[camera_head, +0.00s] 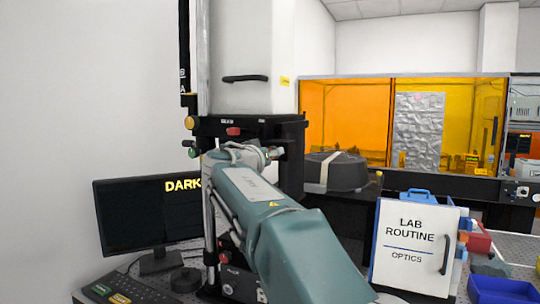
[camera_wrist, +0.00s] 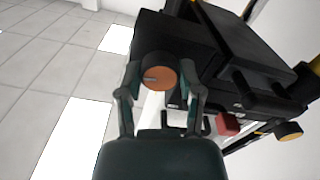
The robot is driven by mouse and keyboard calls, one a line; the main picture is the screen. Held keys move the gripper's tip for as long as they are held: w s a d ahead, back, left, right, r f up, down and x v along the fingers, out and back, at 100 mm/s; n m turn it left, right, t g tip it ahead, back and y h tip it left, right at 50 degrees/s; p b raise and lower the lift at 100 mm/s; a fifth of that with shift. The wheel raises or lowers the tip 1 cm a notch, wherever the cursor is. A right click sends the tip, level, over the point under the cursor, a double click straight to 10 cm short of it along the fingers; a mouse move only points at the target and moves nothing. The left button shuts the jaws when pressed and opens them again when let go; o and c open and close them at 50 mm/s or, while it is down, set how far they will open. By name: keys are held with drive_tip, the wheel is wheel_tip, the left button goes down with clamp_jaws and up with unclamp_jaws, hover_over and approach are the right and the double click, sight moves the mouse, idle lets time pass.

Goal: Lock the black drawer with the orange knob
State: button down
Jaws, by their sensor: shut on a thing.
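The orange knob (camera_wrist: 160,79), a round cap with a dark side and a dark mark on its face, shows in the wrist view. My gripper (camera_wrist: 162,82) is shut on it, one finger at each side. The knob sits at the edge of the black drawer unit (camera_wrist: 178,36). In the head view the black unit (camera_head: 285,129) is under the tall pale housing, and my arm hides the orange knob there.
A red knob (camera_wrist: 227,123) and a yellow knob (camera_wrist: 290,131) stick out near my gripper. A monitor (camera_head: 135,215) stands at left. Open floor (camera_wrist: 45,60) lies at left in the wrist view.

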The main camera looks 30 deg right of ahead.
drive_tip(key=shift+w+f+n, duration=0.1)
drive_tip(key=shift+n, duration=7.9)
drive_tip(key=shift+f, duration=0.1)
drive_tip(key=shift+c, duration=1.3)
unclamp_jaws()
drive_tip(key=shift+w, duration=0.15)
